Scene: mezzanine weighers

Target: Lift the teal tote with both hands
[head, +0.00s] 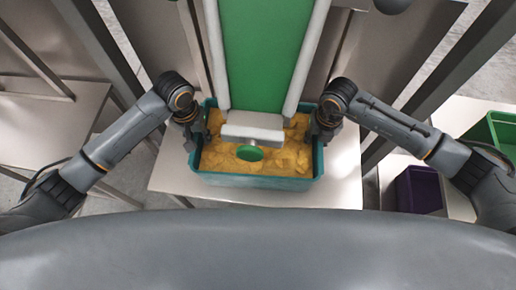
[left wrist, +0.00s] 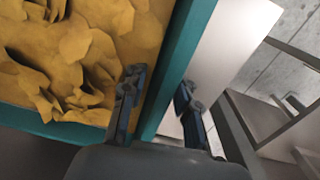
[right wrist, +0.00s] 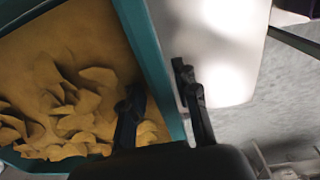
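The teal tote (head: 255,182) stands on a pale metal table under the end of a green chute and is filled with yellow-orange chip-like pieces (head: 292,158). My left gripper (head: 198,133) is at the tote's left wall. In the left wrist view it (left wrist: 158,87) is open, one finger inside and one outside the teal wall (left wrist: 182,50), with gaps showing. My right gripper (head: 318,132) is at the tote's right wall. In the right wrist view it (right wrist: 159,85) is open and straddles the wall (right wrist: 146,45) likewise. The tote's far wall is partly hidden by the chute.
The green chute (head: 262,55) with pale side rails and a metal end piece (head: 252,126) hangs over the tote's middle. Bare table (head: 342,170) shows on the tote's right. A purple bin (head: 418,190) and a green bin (head: 497,130) stand further right. Dark posts flank the chute.

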